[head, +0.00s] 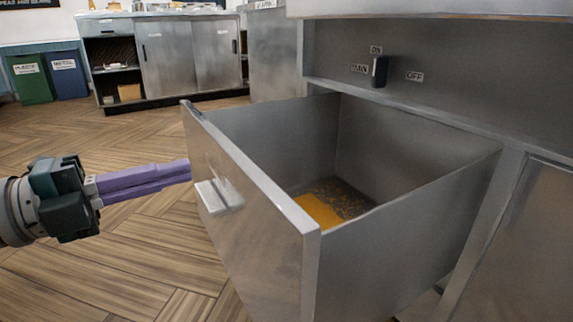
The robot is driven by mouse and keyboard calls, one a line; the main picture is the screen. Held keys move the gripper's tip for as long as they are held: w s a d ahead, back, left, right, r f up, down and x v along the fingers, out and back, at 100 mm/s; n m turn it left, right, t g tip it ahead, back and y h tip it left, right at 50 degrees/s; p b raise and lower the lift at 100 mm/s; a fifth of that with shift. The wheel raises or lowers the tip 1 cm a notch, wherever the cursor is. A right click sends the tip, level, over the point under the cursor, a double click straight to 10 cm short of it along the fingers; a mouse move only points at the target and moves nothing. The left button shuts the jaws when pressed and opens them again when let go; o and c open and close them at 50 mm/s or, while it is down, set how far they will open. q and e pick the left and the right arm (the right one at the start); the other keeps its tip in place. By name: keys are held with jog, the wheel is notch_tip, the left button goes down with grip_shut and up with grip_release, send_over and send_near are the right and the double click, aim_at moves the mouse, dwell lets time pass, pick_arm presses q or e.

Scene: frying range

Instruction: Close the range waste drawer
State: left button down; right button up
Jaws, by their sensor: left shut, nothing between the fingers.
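The range waste drawer (260,201) is a deep steel drawer pulled well out from the steel range (440,75). Its front panel faces the lower left and carries a small pale handle (219,196). Inside, an orange-yellow thing (318,211) and brown crumb-like waste lie at the bottom. My left gripper (188,171) comes in from the left with its purple fingers shut and empty. Its fingertips are at the drawer front, a little above and left of the handle; I cannot tell whether they touch the panel. My right gripper is not in view.
A black switch (379,71) with ON and OFF labels is on the range above the drawer. A steel cabinet (165,60) stands at the back, with green (30,79) and blue (66,75) bins at its left. The wooden floor (130,270) left of the drawer is clear.

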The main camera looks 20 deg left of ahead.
aim_at(231, 160)
pick_arm(q)
jog(key=b+x, duration=0.1)
jog(key=x, duration=0.3)
jog(key=shift+w+d, duration=0.3)
jog(key=shift+w, duration=0.05)
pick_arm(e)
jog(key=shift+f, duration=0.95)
